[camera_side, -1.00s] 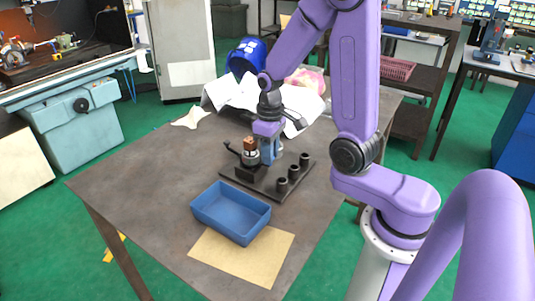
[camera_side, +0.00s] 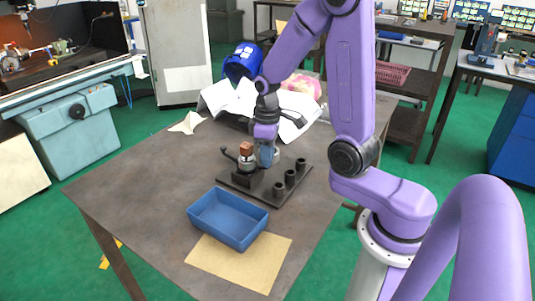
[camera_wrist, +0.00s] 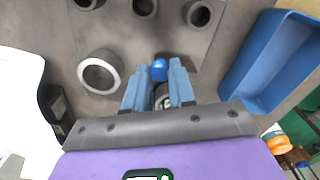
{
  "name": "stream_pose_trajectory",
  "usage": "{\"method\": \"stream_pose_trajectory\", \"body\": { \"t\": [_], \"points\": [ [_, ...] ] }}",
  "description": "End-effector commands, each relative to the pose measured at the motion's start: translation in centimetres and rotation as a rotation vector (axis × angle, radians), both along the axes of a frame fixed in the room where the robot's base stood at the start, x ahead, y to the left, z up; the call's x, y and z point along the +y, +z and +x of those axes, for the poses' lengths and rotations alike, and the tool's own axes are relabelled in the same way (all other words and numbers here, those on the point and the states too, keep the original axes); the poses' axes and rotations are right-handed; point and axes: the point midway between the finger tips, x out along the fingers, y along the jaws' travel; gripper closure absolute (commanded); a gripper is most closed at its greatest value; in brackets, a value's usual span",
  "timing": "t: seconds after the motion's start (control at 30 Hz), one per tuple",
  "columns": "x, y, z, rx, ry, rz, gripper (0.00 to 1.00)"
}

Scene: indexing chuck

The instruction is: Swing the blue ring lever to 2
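The blue ball knob (camera_wrist: 158,70) of the lever shows in the wrist view between the tips of my gripper (camera_wrist: 159,72). The two blue fingers are spread on either side of it, with small gaps. A grey round part (camera_wrist: 162,98) shows below the ball, partly hidden by the fingers. In the side view my gripper (camera_side: 268,158) points down just right of the chuck (camera_side: 246,163), which has a copper-brown block (camera_side: 246,148) on top. A dark handle (camera_side: 228,154) sticks out to its left. The blue knob and any position numbers cannot be made out in the side view.
Several black hollow posts (camera_side: 278,190) stand on the dark base plate (camera_side: 262,198) right of the chuck. A blue tray (camera_side: 230,218) and a tan sheet (camera_side: 240,262) are in front. The table's left side is clear.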

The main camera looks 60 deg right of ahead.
Motion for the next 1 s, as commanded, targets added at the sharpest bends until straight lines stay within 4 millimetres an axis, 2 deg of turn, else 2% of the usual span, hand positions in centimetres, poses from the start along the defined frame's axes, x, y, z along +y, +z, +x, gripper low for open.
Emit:
{"method": "stream_pose_trajectory", "body": {
  "t": [0.03,0.07,0.1,0.37,0.53,0.67,1.0],
  "points": [
    [0.0,0.1,0.1,-0.004,-0.002,0.0,0.63],
    [0.0,0.1,0.1,-0.004,-0.002,0.0,0.53],
    [0.0,0.1,0.1,-0.004,-0.002,0.0,0.5],
    [0.0,0.0,0.1,-0.002,-0.002,0.0,0.5],
    [0.0,1.0,0.1,-0.004,-0.002,0.0,0.5],
    [0.0,2.9,0.2,-0.009,-0.002,-0.002,0.5],
    [0.0,9.8,0.1,-0.009,-0.002,-0.002,0.5]
  ]
}}
